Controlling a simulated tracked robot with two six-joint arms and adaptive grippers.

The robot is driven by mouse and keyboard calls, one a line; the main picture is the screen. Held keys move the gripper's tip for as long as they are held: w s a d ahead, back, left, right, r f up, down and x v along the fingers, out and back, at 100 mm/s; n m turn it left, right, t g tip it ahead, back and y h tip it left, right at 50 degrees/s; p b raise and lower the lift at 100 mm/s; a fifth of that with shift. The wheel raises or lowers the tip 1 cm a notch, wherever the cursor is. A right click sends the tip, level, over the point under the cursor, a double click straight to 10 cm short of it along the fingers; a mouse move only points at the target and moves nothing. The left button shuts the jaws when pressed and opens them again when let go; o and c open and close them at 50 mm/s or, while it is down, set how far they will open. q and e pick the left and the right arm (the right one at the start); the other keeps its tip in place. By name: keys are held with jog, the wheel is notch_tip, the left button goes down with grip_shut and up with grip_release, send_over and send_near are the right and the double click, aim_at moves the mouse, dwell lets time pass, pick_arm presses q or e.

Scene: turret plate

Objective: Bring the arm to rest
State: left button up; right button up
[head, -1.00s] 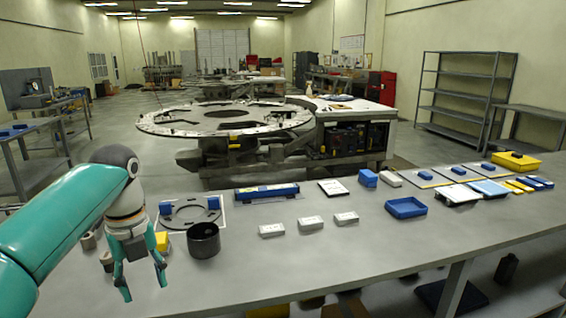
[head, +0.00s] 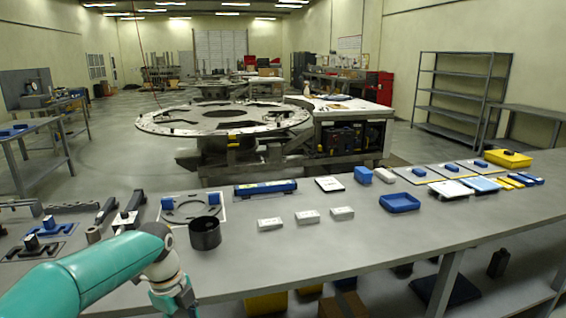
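My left arm (head: 95,273) comes in from the lower left, teal with a grey wrist joint. It has its wrist low at the front edge of the grey workbench (head: 300,255). My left gripper (head: 178,306) is cut off by the bottom edge of the head view, so its fingertips are hidden. I see nothing held in the part that shows. My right arm and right gripper are not in view.
Near my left wrist stand a black cup (head: 205,233) and a ring plate (head: 190,208) with blue blocks. Clamps (head: 130,212) lie further left. White boxes (head: 307,217) and a blue tray (head: 400,203) lie right. The bench front is clear there.

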pick_arm(q)
jog(key=s+d+f+n+h, duration=0.1)
jog(key=s+d+f+n, duration=0.15)
jog(key=f, duration=0.45)
jog(key=s+d+f+n, duration=0.2)
jog(key=f+n, duration=0.2)
jog(key=f, duration=0.3)
jog(key=s+d+f+n+h, duration=0.1)
jog(key=s+d+f+n, duration=0.2)
jog(key=f, duration=0.4)
jog(key=s+f+n, duration=0.4)
jog(key=s+n, duration=0.3)
jog(key=s, duration=0.1)
jog(key=s+d+f+n+h, duration=0.1)
jog(key=s+f+n, duration=0.4)
jog(key=s+n, duration=0.3)
jog(key=shift+s+d+f, duration=0.2)
jog(key=shift+s+f, duration=0.05)
jog(key=shift+s, duration=0.5)
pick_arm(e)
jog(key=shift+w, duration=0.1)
pick_arm(q)
jog(key=shift+c, duration=1.1)
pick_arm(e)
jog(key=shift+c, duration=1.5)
